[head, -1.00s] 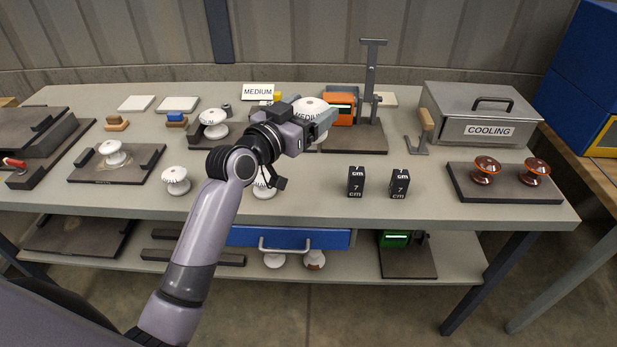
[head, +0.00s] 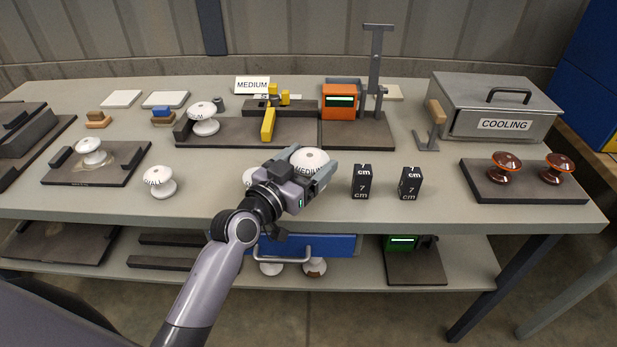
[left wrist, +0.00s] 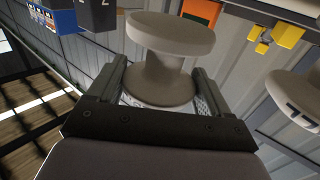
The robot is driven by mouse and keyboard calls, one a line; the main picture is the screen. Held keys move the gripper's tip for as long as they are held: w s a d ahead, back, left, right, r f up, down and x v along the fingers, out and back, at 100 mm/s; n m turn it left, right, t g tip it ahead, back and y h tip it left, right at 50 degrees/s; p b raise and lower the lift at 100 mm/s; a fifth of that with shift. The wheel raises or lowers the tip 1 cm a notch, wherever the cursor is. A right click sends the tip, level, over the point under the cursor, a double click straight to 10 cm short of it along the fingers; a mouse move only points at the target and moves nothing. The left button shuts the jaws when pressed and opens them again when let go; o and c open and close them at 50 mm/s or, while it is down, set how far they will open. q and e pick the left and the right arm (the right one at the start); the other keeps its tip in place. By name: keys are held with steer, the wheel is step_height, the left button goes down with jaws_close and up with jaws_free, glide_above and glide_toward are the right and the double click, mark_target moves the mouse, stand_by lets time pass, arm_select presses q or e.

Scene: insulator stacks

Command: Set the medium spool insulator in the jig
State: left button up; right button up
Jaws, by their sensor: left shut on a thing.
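My left gripper (head: 318,178) is shut on a white spool insulator (head: 309,160) marked MEDIUM. The left wrist view shows its pale waist between the fingers and its wide flange (left wrist: 170,35) beyond them. The gripper holds it over the front part of the table, left of the two black 7 cm blocks. The jig (head: 284,107), a dark block with yellow clamp parts, stands farther back on a dark plate beside the MEDIUM sign (head: 252,85). Its middle shows no insulator. My right gripper is not in view.
A white insulator (head: 204,121) stands on the plate's left part. Another (head: 160,181) stands at the front left, and one is partly hidden behind my gripper. An orange device (head: 339,102) and a tall grey stand (head: 374,70) are right of the jig. Black blocks (head: 362,182) stand close right.

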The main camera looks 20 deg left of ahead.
arm_select(q)
step_height(320, 180, down, 3)
steer(key=shift+r+b, duration=0.15)
steer(key=shift+b, duration=0.75)
steer(key=shift+f, duration=0.25)
steer(key=shift+r, duration=0.1)
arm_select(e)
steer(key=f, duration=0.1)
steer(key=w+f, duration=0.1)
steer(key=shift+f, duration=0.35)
arm_select(q)
steer(key=shift+f, duration=0.25)
steer(key=o, duration=1.3)
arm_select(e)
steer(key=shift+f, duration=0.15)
